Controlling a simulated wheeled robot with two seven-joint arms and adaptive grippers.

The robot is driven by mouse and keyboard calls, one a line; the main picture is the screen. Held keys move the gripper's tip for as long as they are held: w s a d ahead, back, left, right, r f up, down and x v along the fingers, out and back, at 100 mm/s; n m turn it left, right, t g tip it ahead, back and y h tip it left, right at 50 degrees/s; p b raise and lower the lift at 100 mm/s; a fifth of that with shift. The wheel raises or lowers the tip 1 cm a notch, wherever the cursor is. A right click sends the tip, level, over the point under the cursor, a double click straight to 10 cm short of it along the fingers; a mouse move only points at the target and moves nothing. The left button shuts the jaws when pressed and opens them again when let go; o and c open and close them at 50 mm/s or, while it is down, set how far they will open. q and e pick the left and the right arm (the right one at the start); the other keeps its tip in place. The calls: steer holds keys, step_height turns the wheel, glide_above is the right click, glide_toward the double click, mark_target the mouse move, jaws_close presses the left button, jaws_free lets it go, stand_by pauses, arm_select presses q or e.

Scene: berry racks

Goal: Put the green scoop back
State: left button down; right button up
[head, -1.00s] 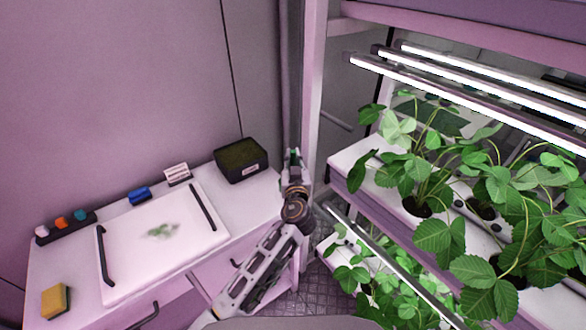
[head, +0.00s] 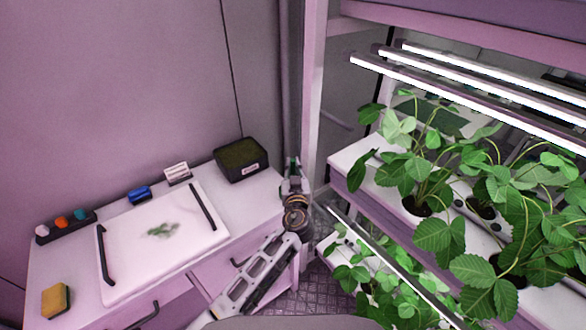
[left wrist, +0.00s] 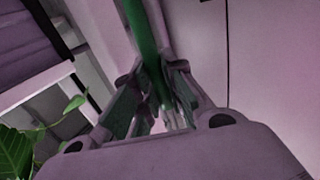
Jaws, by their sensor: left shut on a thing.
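My left gripper (head: 293,166) is at the right end of the desk in the head view, close to the rack's upright. In the left wrist view its fingers (left wrist: 155,95) are shut on the green scoop (left wrist: 143,38), whose green shaft runs up out of the top of the picture. The scoop's far end is out of that view. In the head view only a small green bit shows at the gripper. My right gripper is not in view.
A white desk (head: 245,212) holds a dark box (head: 241,160), a white board (head: 130,265) with black handles, a yellow sponge (head: 56,300) and a blue item (head: 138,195). A plant rack (head: 350,160) with leafy plants and bright lamps stands at right.

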arm_select(q)
steer(key=c, duration=1.5)
jaws_free()
steer(key=shift+r, duration=0.15)
